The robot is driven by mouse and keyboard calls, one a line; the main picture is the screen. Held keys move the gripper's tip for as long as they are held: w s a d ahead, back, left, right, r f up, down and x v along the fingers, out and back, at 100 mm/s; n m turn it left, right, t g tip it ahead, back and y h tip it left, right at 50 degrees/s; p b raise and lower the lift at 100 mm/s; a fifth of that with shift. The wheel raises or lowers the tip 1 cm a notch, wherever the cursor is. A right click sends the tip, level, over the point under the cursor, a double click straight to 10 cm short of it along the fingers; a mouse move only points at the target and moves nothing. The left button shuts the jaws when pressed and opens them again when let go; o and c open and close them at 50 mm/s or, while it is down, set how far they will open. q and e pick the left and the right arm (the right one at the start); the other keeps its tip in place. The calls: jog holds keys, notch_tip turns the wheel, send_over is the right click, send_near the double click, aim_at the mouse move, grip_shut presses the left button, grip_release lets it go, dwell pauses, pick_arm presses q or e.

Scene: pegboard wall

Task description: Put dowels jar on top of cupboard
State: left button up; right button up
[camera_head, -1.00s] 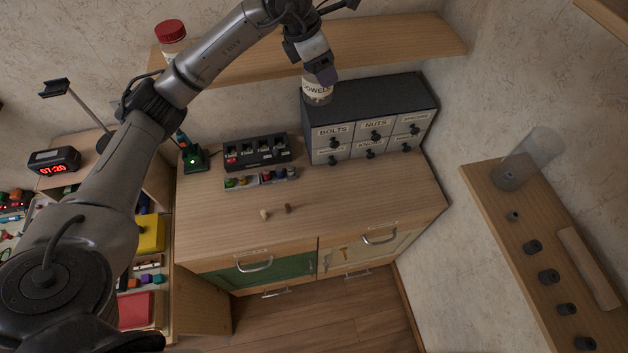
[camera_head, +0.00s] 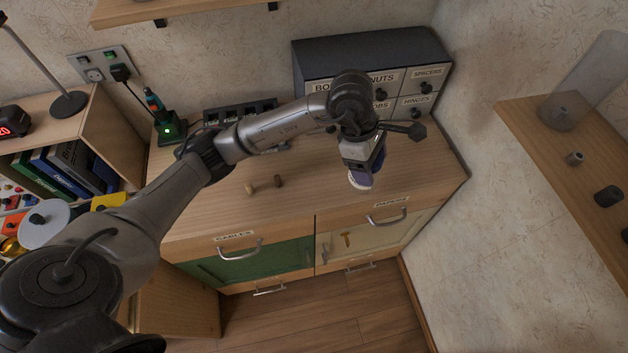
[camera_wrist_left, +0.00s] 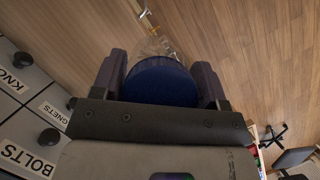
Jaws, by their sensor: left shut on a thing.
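My left gripper (camera_head: 362,170) is shut on the dowels jar (camera_head: 360,181), of which only a small blue and white part shows beneath the fingers in the head view. In the left wrist view the jar's round blue lid (camera_wrist_left: 160,82) sits between the two fingers of the left gripper (camera_wrist_left: 162,78). The jar's label and contents are hidden. The jar is over the right front part of the wooden cupboard top (camera_head: 225,205), in front of the drawer unit. I cannot tell whether it touches the surface. My right gripper is not in view.
A dark-topped drawer unit (camera_head: 370,50) stands at the back right of the cupboard top. Two small pegs (camera_head: 264,186) lie left of the jar. A green-lit charger (camera_head: 168,128) is at the back left. A wall shelf (camera_head: 570,150) with a clear cylinder is at right.

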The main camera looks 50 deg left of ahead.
pick_arm(q)
jog(key=shift+a+f+b, duration=0.8)
jog(key=shift+a+f, duration=4.65)
jog(key=shift+a, duration=0.1)
jog(key=shift+f, duration=0.1)
jog(key=o, duration=1.3)
jog(key=shift+o, duration=0.2)
